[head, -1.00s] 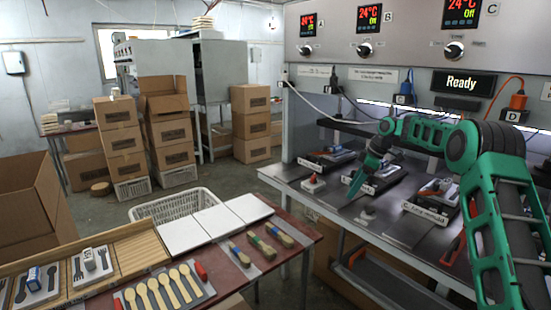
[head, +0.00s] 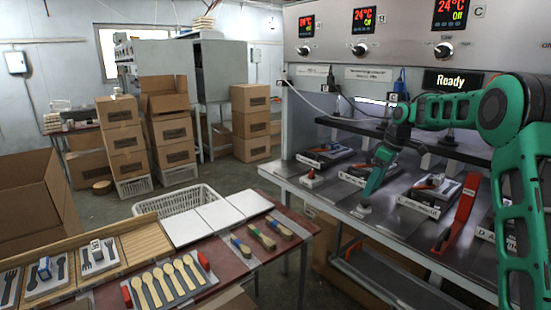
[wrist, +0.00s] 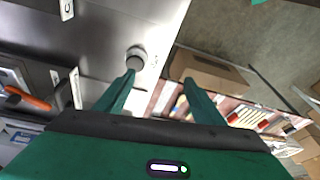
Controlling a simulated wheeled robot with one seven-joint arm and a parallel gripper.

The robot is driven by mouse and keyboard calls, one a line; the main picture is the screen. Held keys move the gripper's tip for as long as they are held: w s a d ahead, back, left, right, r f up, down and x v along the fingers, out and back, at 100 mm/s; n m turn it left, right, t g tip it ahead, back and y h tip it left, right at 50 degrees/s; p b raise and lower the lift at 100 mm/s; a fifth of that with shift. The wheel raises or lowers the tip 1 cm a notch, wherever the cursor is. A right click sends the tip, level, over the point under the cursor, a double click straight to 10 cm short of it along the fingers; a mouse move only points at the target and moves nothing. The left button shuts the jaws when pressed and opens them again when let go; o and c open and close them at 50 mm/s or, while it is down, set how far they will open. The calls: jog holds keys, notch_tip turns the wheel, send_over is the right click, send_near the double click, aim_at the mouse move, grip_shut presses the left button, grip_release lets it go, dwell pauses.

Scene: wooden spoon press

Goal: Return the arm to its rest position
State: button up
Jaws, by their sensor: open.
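My arm (head: 455,110) is green with dark joints and reaches in from the right over the grey press bench. My gripper (head: 366,204) points down near the bench's front edge. In the wrist view its two green fingers (wrist: 158,84) are spread apart, with nothing held between them. A round grey knob (wrist: 136,58) on the bench lies just beyond the fingertips, nearer the left finger. It also shows below the gripper in the head view (head: 361,211). I cannot tell whether they touch.
Press stations with labelled moulds (head: 418,204) and a red lever (head: 458,212) stand on the bench (head: 310,188). Above is a panel reading "Ready" (head: 453,80). A red table (head: 290,228) with wooden spoons (head: 168,282) stands at the left. Open floor lies between boxes and bench.

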jog(key=s+d+r+m+h, duration=0.15)
jog(key=s+d+m, duration=0.3)
jog(key=s, duration=0.95)
jog(key=s+d+r+m+h, duration=0.1)
jog(key=s+d+r+m, duration=0.3)
jog(key=s, duration=1)
jog(key=s+f+m, duration=0.4)
jog(key=s, duration=0.8)
jog(key=s+f+m+g, duration=0.1)
jog(key=s+f+m, duration=0.3)
jog(key=s, duration=0.8)
jog(key=shift+s+a+g, duration=0.3)
jog(key=shift+s+a, duration=0.05)
jog(key=shift+s, duration=0.05)
